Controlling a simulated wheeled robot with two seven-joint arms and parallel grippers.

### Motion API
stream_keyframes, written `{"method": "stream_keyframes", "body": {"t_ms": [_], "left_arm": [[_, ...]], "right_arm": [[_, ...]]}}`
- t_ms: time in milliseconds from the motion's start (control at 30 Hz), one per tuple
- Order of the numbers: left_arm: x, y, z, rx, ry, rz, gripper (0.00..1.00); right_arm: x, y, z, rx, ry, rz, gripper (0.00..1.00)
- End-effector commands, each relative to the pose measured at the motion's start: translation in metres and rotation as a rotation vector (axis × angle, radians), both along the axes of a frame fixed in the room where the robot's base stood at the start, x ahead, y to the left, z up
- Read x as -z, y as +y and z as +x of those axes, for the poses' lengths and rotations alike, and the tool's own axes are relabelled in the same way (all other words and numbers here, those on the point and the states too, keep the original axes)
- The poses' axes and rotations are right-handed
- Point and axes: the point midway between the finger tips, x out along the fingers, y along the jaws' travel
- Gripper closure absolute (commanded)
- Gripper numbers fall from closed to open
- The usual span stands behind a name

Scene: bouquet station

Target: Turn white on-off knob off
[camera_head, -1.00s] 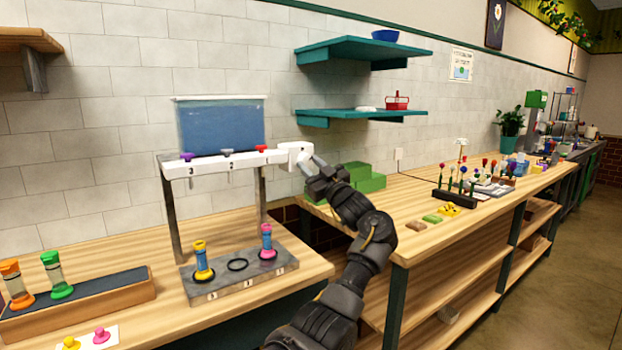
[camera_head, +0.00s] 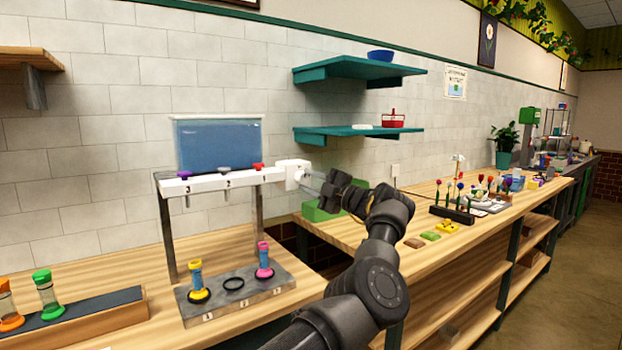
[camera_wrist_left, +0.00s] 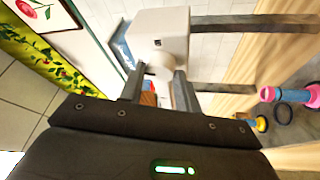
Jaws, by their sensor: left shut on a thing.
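The white on-off knob (camera_wrist_left: 158,69) projects from a white square housing (camera_wrist_left: 160,32) in the left wrist view. In the head view the housing (camera_head: 291,173) sits at the right end of the white dispenser bar (camera_head: 225,181); the knob is mostly hidden by my fingers there. My left gripper (camera_head: 309,181) reaches it from the right, fingers pointing left. In the wrist view the left gripper (camera_wrist_left: 160,85) has one finger on each side of the knob and is shut on it. The knob's on or off setting cannot be read. My right gripper is not in view.
A blue liquid tank (camera_head: 220,145) stands above the bar. Below is a grey tray (camera_head: 215,302) with two tubes. Teal shelves (camera_head: 358,70) hang on the wall. Green blocks (camera_head: 318,213) sit behind my arm. The right counter holds flowers in a dark rack (camera_head: 452,214).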

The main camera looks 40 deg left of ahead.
Motion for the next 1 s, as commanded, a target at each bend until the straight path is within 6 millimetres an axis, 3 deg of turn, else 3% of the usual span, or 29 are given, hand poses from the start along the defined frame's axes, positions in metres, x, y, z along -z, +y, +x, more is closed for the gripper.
{"method": "stream_keyframes", "body": {"t_ms": [400, 1000], "left_arm": [[-0.003, 0.001, 0.0, -0.002, -0.19, -0.058, 0.9], [-0.003, 0.002, 0.0, -0.003, -0.224, -0.065, 0.9]], "right_arm": [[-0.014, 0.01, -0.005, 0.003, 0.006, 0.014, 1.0], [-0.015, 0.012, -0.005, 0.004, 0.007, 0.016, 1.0]]}}
